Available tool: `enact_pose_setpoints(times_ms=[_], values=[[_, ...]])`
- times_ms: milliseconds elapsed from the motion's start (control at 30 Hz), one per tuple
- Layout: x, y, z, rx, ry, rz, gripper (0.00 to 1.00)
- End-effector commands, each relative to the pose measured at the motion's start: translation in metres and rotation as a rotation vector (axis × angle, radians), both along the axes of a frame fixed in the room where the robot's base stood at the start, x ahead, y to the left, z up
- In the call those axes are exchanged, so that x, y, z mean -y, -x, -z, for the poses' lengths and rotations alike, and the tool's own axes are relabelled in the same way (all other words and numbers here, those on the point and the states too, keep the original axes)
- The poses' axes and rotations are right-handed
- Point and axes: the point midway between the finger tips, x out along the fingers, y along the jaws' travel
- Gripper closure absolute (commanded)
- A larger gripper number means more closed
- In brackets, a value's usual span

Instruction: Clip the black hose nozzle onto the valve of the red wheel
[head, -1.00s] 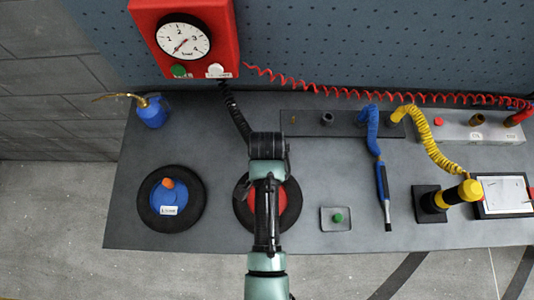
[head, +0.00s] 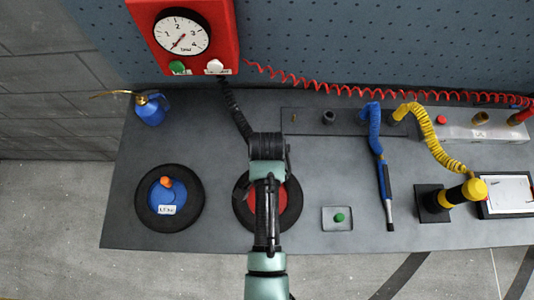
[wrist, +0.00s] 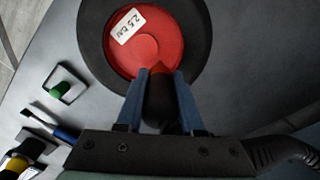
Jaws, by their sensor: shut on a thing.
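The red wheel (head: 285,203), a black tyre around a red hub, lies flat on the bench under my arm. In the wrist view its red hub (wrist: 158,42) carries a "2.5 bar" label. My gripper (wrist: 156,80) is shut on the black nozzle (wrist: 158,103), with one blue finger on each side. The nozzle's front end is over the near part of the hub, at a small red pointed part (wrist: 159,68). The valve is not clearly seen; I cannot tell whether the nozzle touches it. The black hose (head: 235,112) runs from the red gauge box to my wrist.
A blue-hubbed wheel (head: 170,197) lies to the left. A small tray with a green cap (head: 338,217) is just right of the red wheel. Further right are a blue-handled tool (head: 386,190) and a yellow-black tool (head: 458,194). The red gauge box (head: 184,37) stands behind.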

Motion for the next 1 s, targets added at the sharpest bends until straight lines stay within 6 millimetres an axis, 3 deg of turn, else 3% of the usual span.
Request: enact_pose_setpoints(times_ms=[1000], values=[[0.0,-0.001,0.026,0.001,0.0,0.0,1.0]])
